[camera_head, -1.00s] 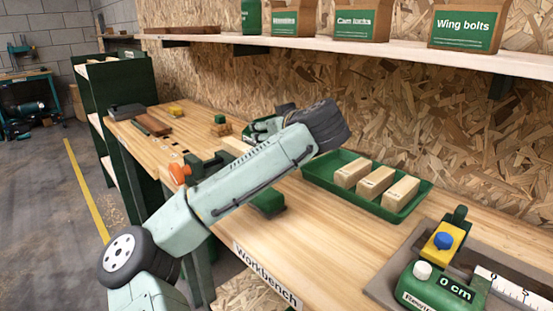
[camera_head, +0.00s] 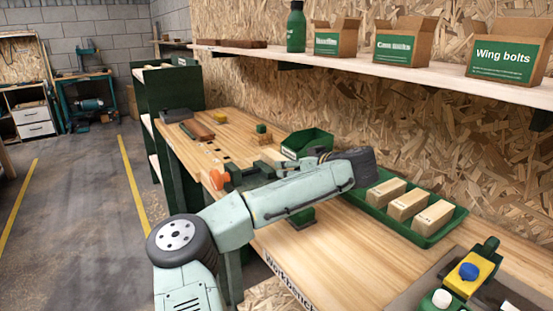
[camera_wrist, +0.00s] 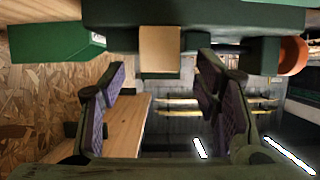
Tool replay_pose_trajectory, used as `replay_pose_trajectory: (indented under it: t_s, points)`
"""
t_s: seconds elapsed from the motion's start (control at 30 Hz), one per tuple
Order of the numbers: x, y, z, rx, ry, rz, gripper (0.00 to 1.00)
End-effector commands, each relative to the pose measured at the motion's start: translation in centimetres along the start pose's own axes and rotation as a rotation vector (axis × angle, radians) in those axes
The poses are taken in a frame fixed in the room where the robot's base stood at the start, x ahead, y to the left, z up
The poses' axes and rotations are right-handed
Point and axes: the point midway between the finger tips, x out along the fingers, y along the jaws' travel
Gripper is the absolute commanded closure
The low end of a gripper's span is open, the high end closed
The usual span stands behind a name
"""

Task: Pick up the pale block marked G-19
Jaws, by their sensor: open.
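A pale block (camera_wrist: 160,50) shows at top middle of the wrist view, set against dark green parts of what looks like a vise (camera_wrist: 222,48). It lies ahead of my gripper (camera_wrist: 163,72), whose two purple-padded fingers are spread apart with nothing between them. No mark is readable on this block. Three more pale blocks (camera_head: 407,204) lie side by side in a green tray (camera_head: 453,225) in the head view; their marks are too small to read.
A green bin (camera_head: 306,142) stands behind my arm; it also shows in the wrist view (camera_wrist: 60,38). An orange knob (camera_head: 219,179) sits at the bench's front edge. A shelf (camera_head: 400,62) with boxes hangs above. A yellow-topped device (camera_head: 467,272) stands front right.

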Motion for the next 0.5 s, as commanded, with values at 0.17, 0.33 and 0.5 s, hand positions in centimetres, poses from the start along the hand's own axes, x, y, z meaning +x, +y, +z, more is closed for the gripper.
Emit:
replay_pose_trajectory:
  t_s: [0.17,0.33,0.5]
  points:
    - [2.0,0.0,-0.3,-0.001,0.002,-0.001,0.43]
    - [2.3,0.0,0.0,-0.001,0.001,0.001,0.43]
    - [2.3,0.0,0.0,-0.001,0.001,0.001,0.48]
